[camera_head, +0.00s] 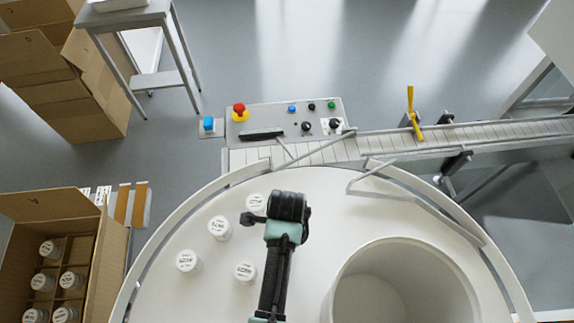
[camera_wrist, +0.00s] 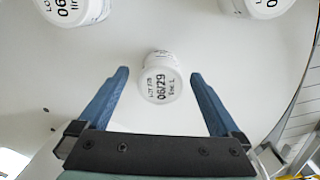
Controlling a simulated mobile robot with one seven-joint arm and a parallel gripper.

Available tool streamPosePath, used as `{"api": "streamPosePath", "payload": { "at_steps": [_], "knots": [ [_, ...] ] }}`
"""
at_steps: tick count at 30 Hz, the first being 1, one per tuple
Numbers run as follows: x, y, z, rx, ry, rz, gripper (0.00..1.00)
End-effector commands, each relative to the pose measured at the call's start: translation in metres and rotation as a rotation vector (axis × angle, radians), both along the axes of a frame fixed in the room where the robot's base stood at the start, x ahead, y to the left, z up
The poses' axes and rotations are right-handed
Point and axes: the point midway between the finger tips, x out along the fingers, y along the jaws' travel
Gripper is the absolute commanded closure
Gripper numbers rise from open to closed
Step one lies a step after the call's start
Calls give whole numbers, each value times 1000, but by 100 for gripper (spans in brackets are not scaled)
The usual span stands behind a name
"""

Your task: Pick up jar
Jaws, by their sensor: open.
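In the wrist view a white jar (camera_wrist: 159,79) with a printed lid stands upright on the white round table. My gripper (camera_wrist: 158,74) is open, with one blue finger on either side of this jar and a gap on both sides. In the head view several white jars stand on the table, among them a front one (camera_head: 245,272), a left one (camera_head: 188,262), a middle one (camera_head: 220,228) and a back one (camera_head: 257,202). My arm's end is just right of these jars; its fingers are hidden there. I cannot tell which jar is between them.
Two more jars (camera_wrist: 72,10) (camera_wrist: 262,5) are at the wrist view's top edge. A large white cylinder (camera_head: 400,285) stands right of my arm. A raised rail (camera_head: 160,235) edges the round table (camera_head: 320,195).

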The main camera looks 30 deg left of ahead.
Motion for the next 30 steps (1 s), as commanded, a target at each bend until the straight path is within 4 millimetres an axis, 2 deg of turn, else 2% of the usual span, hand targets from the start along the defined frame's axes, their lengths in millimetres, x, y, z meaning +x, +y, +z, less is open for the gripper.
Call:
{"api": "streamPosePath", "payload": {
  "at_steps": [4,20,26,30],
  "knots": [
    [0,0,0,0,-1,0,1],
    [0,0,1,0,-1,0,96],
    [1,0,1,0,-2,0,96],
    [1,0,9,1,-3,0,96]
  ]
}}
